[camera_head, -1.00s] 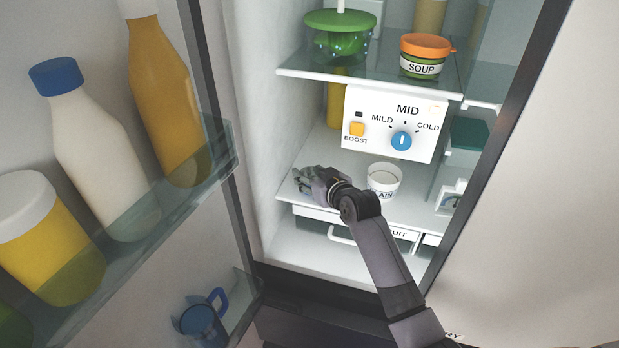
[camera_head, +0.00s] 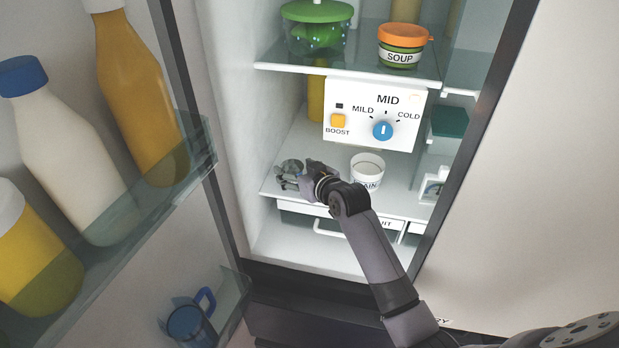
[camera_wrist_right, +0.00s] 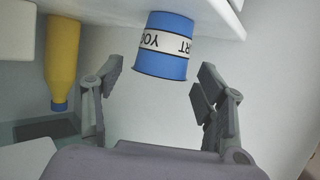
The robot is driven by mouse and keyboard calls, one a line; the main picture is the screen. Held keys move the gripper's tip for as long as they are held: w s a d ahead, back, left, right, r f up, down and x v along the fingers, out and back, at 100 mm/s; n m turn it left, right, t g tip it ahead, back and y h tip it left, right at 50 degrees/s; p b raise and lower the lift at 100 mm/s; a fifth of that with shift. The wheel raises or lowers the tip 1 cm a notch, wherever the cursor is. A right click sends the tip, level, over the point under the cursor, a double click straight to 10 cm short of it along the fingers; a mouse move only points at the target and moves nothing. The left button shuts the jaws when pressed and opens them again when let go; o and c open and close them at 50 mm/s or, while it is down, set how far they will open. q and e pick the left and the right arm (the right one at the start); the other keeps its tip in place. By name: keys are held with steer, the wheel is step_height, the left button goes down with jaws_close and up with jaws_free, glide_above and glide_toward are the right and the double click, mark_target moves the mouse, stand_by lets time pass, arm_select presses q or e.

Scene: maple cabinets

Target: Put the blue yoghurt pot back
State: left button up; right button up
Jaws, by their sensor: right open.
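In the right wrist view, which shows the scene upside down, the blue yoghurt pot (camera_wrist_right: 163,62) has a white label band with black letters. Its base meets the white shelf (camera_wrist_right: 225,20). My right gripper (camera_head: 288,173) is open, at the left part of the fridge's lower shelf (camera_head: 398,205) in the head view. In the wrist view its fingers are spread to either side of the pot, with a gap at each side. I cannot make out the blue pot in the head view. My left gripper is not in view.
A white pot (camera_head: 367,170) stands on the shelf right of my gripper. The control box (camera_head: 375,114) hangs above. A soup jar (camera_head: 402,46) and a green-lidded bowl (camera_head: 316,28) stand on the glass shelf. The open door with bottles (camera_head: 70,155) is at left.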

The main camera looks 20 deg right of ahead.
steer(key=b+v, duration=0.1)
steer(key=v, duration=0.9)
steer(key=shift+b, duration=0.3)
